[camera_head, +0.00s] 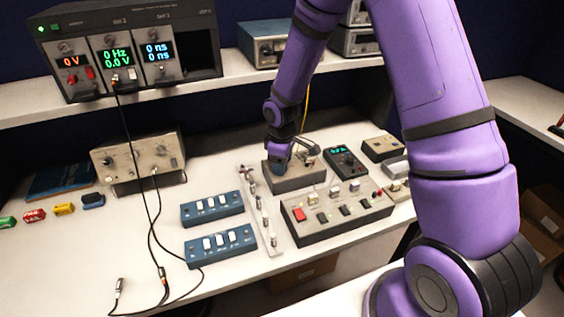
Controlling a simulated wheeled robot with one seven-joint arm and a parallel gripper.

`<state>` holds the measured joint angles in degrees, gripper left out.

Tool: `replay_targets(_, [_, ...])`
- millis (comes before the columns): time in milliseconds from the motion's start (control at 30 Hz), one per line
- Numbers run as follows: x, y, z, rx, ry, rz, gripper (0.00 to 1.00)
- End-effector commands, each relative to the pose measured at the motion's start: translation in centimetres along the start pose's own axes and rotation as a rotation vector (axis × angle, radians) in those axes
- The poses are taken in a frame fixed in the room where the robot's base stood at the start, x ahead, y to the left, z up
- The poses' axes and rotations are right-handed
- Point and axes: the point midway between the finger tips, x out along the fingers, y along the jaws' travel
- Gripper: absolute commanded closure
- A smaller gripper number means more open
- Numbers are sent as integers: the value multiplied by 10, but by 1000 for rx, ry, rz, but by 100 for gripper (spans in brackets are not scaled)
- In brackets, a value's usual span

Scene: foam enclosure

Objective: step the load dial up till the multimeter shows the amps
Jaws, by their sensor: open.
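A dark handheld multimeter (345,162) with a small lit green display lies on the bench, right of my gripper. Its digits are too small to read. A grey box (298,182) sits just left of it. My gripper (279,165) is open and points down at the left part of this box's top. A dark blue round part shows at the fingertips and may be the load dial, but I cannot tell it from the fingers. Whether the fingers touch it is unclear.
A wide switch panel (335,214) with a red button stands in front of the grey box. Two blue switch boxes (212,208) lie to the left. Black cables hang from the rack instrument (125,50) onto the bench.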

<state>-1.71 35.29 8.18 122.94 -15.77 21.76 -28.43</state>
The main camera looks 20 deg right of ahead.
Motion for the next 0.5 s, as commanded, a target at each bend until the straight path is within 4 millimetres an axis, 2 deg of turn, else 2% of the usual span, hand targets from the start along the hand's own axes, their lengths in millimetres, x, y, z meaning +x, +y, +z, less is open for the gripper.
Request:
replay_targets(33, [0, 0, 0, 0, 0, 0, 46])
replay_targets(233, [0, 0, 0, 0, 0, 0, 92])
replay_targets(500, [0, 0, 0, 18, -1, 0, 93])
